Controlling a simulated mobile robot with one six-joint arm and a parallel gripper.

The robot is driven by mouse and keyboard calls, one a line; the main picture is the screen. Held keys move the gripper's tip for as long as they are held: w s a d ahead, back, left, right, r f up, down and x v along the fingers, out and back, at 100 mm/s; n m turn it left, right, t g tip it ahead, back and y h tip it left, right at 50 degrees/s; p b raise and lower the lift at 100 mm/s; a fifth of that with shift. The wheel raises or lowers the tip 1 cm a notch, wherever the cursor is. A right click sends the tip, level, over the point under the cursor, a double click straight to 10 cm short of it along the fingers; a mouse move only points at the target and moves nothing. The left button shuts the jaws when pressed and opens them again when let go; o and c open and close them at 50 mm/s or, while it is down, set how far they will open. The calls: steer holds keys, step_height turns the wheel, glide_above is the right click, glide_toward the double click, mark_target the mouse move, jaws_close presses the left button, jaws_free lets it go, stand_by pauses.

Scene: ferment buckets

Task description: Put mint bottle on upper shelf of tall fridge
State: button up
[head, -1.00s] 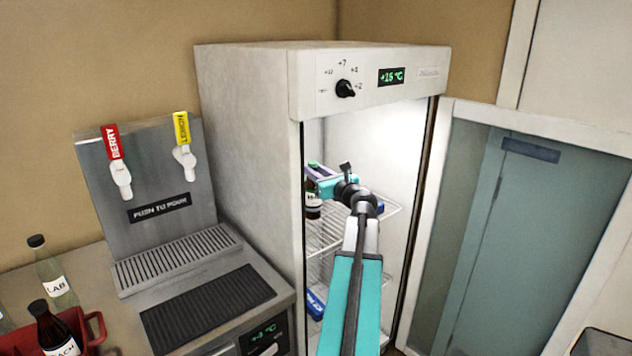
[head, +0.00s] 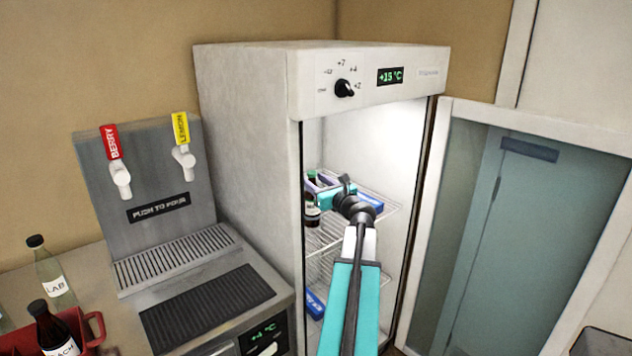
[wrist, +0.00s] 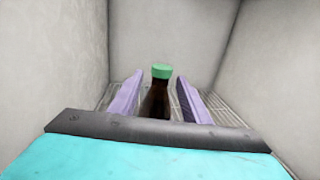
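The mint bottle (wrist: 158,98), dark with a mint-green cap, stands upright on the upper wire shelf (head: 388,212) inside the tall fridge (head: 245,150). It also shows in the head view (head: 312,214), at the shelf's left side, partly behind my gripper. My gripper (wrist: 157,92) reaches in through the open front. Its two purple fingers are apart, one on each side of the bottle, with a visible gap at the right finger. Contact at the left finger is unclear.
A blue pack (head: 369,202) lies on the upper shelf, right of my gripper. Another blue pack (head: 315,304) is lower down. The open fridge door (head: 540,220) stands to the right. A drink dispenser (head: 150,190) and a red crate (head: 95,330) are at left.

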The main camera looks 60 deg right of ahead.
steer(key=shift+r, duration=0.15)
steer(key=b+v, duration=0.2)
steer(key=v, duration=1)
stand_by(0.3)
stand_by(0.8)
